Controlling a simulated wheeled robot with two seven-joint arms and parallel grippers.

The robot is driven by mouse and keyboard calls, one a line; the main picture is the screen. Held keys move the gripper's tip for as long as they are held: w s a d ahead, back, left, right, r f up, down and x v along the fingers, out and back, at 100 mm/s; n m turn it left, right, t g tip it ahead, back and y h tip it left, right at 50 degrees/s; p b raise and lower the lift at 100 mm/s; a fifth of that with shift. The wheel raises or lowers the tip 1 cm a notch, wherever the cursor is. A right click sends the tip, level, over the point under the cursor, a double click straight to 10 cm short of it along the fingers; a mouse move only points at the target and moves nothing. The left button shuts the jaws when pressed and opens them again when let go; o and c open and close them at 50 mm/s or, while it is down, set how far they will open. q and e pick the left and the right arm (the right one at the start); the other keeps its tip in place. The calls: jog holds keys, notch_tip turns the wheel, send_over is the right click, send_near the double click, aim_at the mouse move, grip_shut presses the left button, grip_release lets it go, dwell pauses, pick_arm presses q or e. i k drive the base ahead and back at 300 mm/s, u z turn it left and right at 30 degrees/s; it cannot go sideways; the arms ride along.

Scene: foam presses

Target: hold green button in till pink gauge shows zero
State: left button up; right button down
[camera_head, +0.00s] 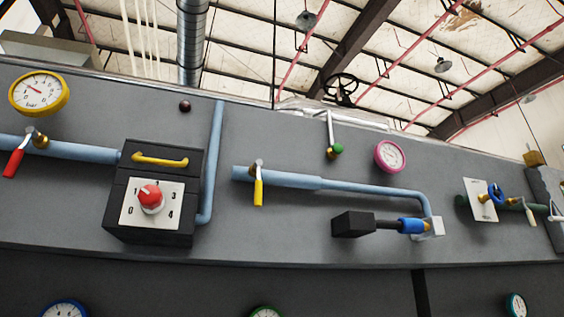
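The pink gauge (390,156) is on the grey wall panel, right of centre. Its dial is white, and its needle is too small to read. I cannot tell whether this green part is the button. No other clear green button shows. Neither of my grippers is in view, and nothing is seen touching the gauge or the green part.
A black box with a red knob (149,196) and yellow handle stands out at left. Blue pipes (291,180) with red and yellow levers run along the panel. A black block (353,224) with a blue grip is below the gauge. A yellow gauge (38,93) is upper left.

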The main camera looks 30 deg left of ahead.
aim_at(337, 148)
jog(key=u, duration=0.45)
jog(key=i, duration=0.4)
jog(key=u, duration=0.35)
